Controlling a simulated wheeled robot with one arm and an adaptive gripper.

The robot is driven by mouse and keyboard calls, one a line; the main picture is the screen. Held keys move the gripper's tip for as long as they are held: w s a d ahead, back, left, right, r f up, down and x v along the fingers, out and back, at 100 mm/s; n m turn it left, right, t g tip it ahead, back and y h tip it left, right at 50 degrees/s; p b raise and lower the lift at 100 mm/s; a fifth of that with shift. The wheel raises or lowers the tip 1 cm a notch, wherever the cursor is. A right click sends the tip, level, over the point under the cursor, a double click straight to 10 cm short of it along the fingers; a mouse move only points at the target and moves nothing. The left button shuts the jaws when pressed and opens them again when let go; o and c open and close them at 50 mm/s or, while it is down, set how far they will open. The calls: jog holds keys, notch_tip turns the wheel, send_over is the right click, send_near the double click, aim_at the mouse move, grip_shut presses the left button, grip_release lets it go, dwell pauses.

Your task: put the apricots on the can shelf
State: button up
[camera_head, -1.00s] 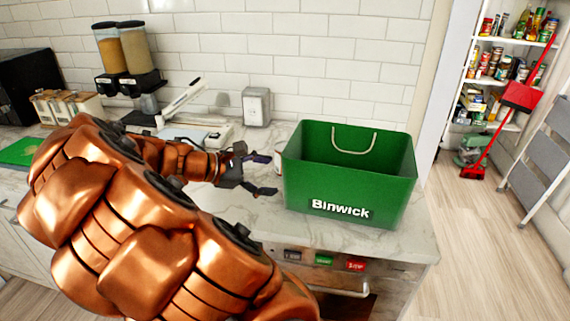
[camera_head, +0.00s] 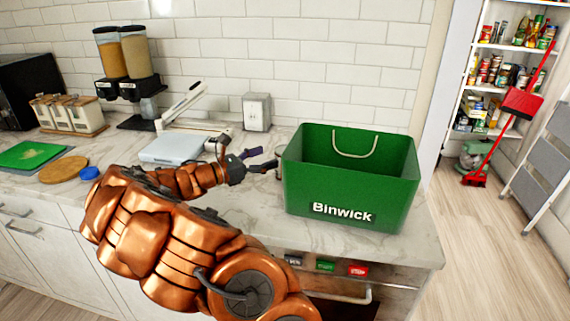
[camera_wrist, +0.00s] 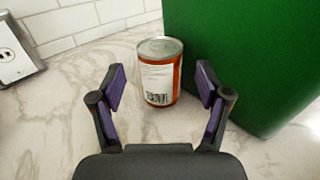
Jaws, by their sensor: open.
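A can (camera_wrist: 160,75) with an orange-brown body, a silver lid and a white barcode label stands upright on the marble counter in the wrist view. Its front name is not visible, so I cannot read whether it is the apricots. My gripper (camera_wrist: 160,82) is open, with the can just ahead between the fingertips and nothing held. In the head view my gripper (camera_head: 268,157) is beside the left side of the green bin, and its fingers mostly hide the can. The pantry shelf with cans (camera_head: 490,84) is in the right background.
The green Binwick bin (camera_head: 350,190) stands close to the can's right. A white dispenser (camera_head: 257,112) and a flat grey appliance (camera_head: 172,148) are behind and left. A red broom (camera_head: 505,125) and grey step ladder (camera_head: 550,150) stand near the pantry shelves.

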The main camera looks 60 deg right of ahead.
aim_at(276, 153)
jog(key=shift+p+x, duration=0.5)
jog(key=shift+x, duration=2.05)
jog(key=shift+r, duration=0.1)
jog(key=c, duration=1.3)
jog(key=shift+c, duration=0.2)
jog(key=shift+r, duration=0.1)
notch_tip(276, 153, up, 28)
